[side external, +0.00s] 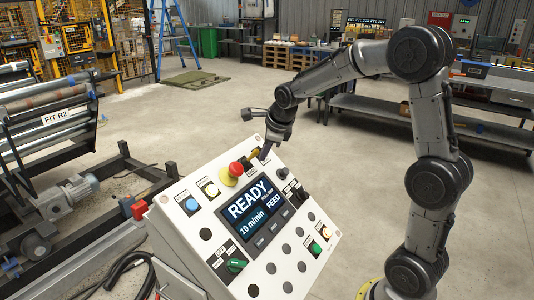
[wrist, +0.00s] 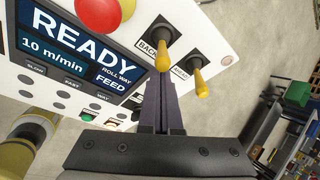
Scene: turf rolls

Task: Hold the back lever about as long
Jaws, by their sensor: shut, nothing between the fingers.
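The back lever (wrist: 163,60), a black boot with a yellow tip beside the label BACK, stands on the white control panel (wrist: 216,38). My gripper (wrist: 155,84) is shut and empty, its dark fingertips just below the back lever's tip in the wrist view. I cannot tell whether they touch. A like lever (wrist: 200,88), labelled AHEAD, stands to its right. The screen (wrist: 60,50) reads READY, 10 m/min and FEED. In the side view my gripper (side external: 264,154) is at the panel's upper edge, partly hiding the levers.
A red stop button (side external: 236,168) on yellow sits beside the levers. The panel (side external: 180,222) also bears several buttons and a green knob (side external: 236,265). A roller machine (side external: 50,115) marked FIT R2 stands at left. Open floor lies behind the panel.

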